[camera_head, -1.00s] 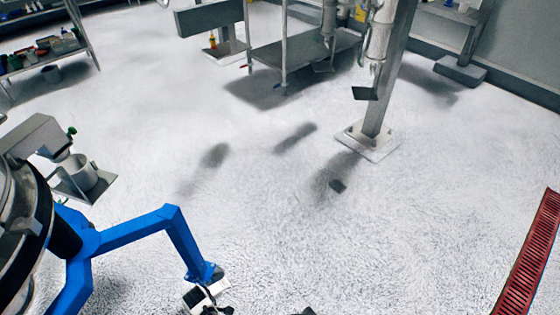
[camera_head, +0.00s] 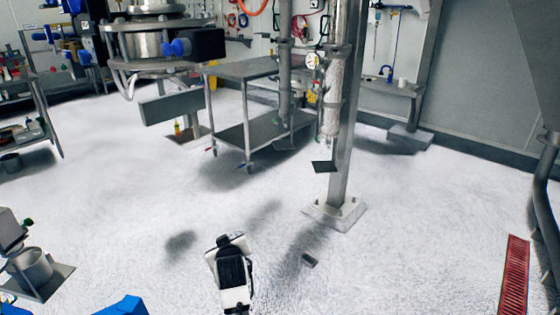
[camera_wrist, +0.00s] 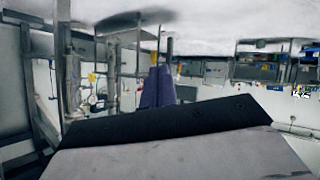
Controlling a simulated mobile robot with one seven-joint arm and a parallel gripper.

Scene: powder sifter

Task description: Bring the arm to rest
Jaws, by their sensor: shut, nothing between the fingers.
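The end of my arm, with my gripper (camera_head: 230,241), shows in the head view at the bottom centre, as a white and black shape above the pale floor. Its fingers are small here, look closed and hold nothing visible. No object touches it. In the wrist view a dark bar and a grey block fill the lower part of the picture, close to the camera.
A steel post (camera_head: 347,150) on a floor plate stands behind and right of my gripper. A steel cart (camera_head: 250,130) stands farther back. A blue frame (camera_head: 122,306) is at the lower left, a red floor grate (camera_head: 515,275) at the right. The floor between is mostly open.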

